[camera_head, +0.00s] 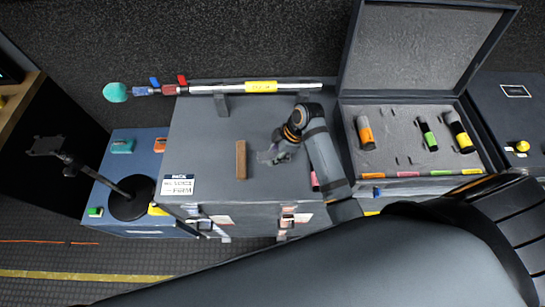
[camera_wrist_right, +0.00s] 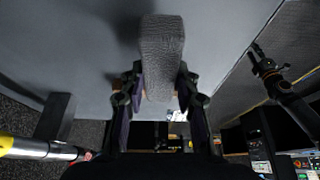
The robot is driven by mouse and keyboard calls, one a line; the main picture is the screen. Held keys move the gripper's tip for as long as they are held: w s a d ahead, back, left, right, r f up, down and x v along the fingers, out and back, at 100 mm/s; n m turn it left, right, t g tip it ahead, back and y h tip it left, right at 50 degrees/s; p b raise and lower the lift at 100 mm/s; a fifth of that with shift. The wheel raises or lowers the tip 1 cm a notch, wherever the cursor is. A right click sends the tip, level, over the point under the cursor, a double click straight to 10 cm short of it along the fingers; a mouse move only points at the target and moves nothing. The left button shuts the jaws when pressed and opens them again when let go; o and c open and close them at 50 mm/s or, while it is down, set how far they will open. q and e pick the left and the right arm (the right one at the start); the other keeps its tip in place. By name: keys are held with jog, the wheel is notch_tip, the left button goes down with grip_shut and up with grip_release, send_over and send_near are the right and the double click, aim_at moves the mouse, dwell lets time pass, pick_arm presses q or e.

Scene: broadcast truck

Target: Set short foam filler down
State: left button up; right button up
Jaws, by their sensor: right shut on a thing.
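My right gripper (camera_head: 268,156) is over the top of the grey case (camera_head: 210,120). In the right wrist view its two fingers (camera_wrist_right: 160,88) are closed on the sides of a short dark grey foam filler (camera_wrist_right: 161,50), a textured block. In the head view the filler is small and hard to tell from the grey fingers. A soft shadow lies beside it on the case top; I cannot tell whether it touches the surface.
A brown bar (camera_head: 241,160) lies on the case just left of the right gripper. A pole with yellow tape (camera_head: 261,87) lies along the back edge. An open foam-lined case (camera_head: 395,125) with several cylinders stands right. A black stand (camera_head: 128,205) is at left. The case's left top is clear.

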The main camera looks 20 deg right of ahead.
jog(key=shift+w+f, duration=0.2)
jog(key=shift+f, duration=0.1)
jog(key=f, duration=0.3)
jog(key=shift+w+p, duration=0.25)
jog(key=shift+p, duration=0.15)
jog(key=shift+f, duration=0.3)
jog(key=o, duration=0.7)
jog(key=shift+f, duration=0.1)
jog(key=shift+o, duration=0.2)
jog(key=v, duration=1.2)
